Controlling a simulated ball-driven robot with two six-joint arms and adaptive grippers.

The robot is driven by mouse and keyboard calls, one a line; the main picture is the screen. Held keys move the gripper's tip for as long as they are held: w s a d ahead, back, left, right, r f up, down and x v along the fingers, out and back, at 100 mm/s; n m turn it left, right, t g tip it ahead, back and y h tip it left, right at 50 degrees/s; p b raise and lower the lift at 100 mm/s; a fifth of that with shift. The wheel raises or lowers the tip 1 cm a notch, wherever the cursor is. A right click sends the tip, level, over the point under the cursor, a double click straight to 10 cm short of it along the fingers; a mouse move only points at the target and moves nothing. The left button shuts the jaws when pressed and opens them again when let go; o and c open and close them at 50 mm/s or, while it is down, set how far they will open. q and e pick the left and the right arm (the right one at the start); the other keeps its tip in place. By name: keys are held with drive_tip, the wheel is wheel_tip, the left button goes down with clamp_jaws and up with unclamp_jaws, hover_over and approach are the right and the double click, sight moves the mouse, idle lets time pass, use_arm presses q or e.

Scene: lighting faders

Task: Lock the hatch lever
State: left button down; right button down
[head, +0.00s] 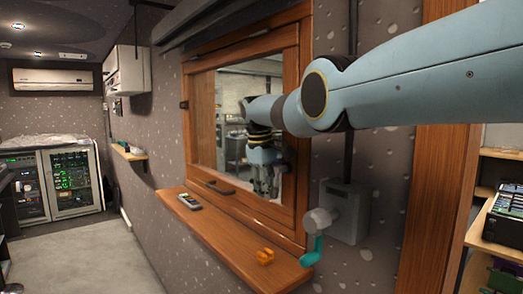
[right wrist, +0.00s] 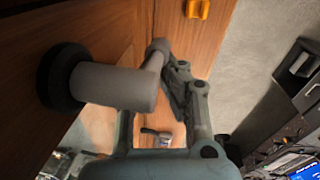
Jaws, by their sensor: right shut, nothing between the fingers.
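The hatch lever (right wrist: 112,86) shows in the right wrist view as a thick grey cylinder on a black round base fixed to wood. A thinner grey arm runs from its end up to a rounded tip. I cannot make the lever out in the head view, where my right arm covers part of the hatch frame (head: 298,60). My right gripper (head: 265,190) hangs in front of the hatch pane, fingers down, shut and empty. In the right wrist view its fingers (right wrist: 176,80) are beside the lever's tip; whether they touch is unclear. My left gripper is not in view.
A wooden shelf (head: 225,240) runs below the hatch, holding an orange object (head: 265,256) and a small remote-like device (head: 188,201). A grey wall box (head: 350,212) with a teal-handled crank (head: 312,250) is at right. Equipment racks (head: 70,182) stand far left; the floor between is clear.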

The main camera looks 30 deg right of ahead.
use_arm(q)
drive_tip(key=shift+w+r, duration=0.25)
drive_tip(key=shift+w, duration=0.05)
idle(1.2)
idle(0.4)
